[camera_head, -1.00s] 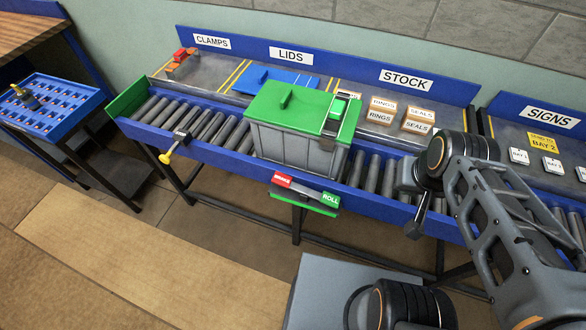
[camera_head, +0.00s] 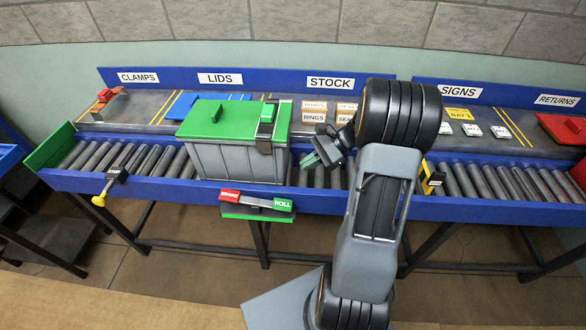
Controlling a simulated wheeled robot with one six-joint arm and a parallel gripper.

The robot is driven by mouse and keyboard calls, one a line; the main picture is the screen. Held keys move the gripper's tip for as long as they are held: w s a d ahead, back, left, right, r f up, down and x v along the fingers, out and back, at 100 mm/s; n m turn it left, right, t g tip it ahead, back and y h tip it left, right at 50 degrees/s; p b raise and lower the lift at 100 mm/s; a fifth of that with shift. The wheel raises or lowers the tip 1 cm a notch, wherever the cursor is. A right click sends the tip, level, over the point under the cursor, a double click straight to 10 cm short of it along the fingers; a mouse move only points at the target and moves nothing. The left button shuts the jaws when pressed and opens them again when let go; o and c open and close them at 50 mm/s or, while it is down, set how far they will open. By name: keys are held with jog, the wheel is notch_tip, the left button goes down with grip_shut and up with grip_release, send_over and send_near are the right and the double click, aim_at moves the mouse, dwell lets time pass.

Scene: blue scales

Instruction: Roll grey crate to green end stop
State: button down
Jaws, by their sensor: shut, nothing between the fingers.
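The grey crate (camera_head: 235,163) stands upright on the roller conveyor, left of the picture's middle. A green lid (camera_head: 205,124) covers it, with a strap and a green-topped clamp (camera_head: 266,116) across its right end. The green end stop (camera_head: 50,148) is a plate at the conveyor's far left, with bare rollers (camera_head: 135,158) between it and the crate. My gripper (camera_head: 309,161) is shut and empty, just right of the crate over the rollers. I cannot tell whether it touches the crate.
A yellow-knobbed stop lever (camera_head: 102,195) is on the front rail, left of the crate. A red BRAKE and green ROLL rocker (camera_head: 256,201) sits below the crate. Labelled shelves run behind.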

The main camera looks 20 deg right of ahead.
jog(key=d+f+m+t+y, duration=0.1)
jog(key=d+f+m+t, duration=0.1)
jog(key=d, duration=0.1)
jog(key=w+d+f+m+t+y+b, duration=0.1)
jog(key=d+f+m+t, duration=0.2)
jog(key=d, duration=0.1)
jog(key=w+d+f+m+t+y, duration=0.1)
jog(key=d+f+m+t, duration=0.1)
jog(key=d+f, duration=0.1)
jog(key=shift+d+m+y+b, duration=0.3)
jog(key=shift+d+m+b, duration=0.1)
jog(key=shift+d, duration=0.35)
jog(key=shift+t, duration=0.3)
jog(key=p+x, duration=0.1)
jog(key=x, duration=1.2)
jog(key=shift+w+a, duration=0.15)
jog(key=shift+a, duration=0.1)
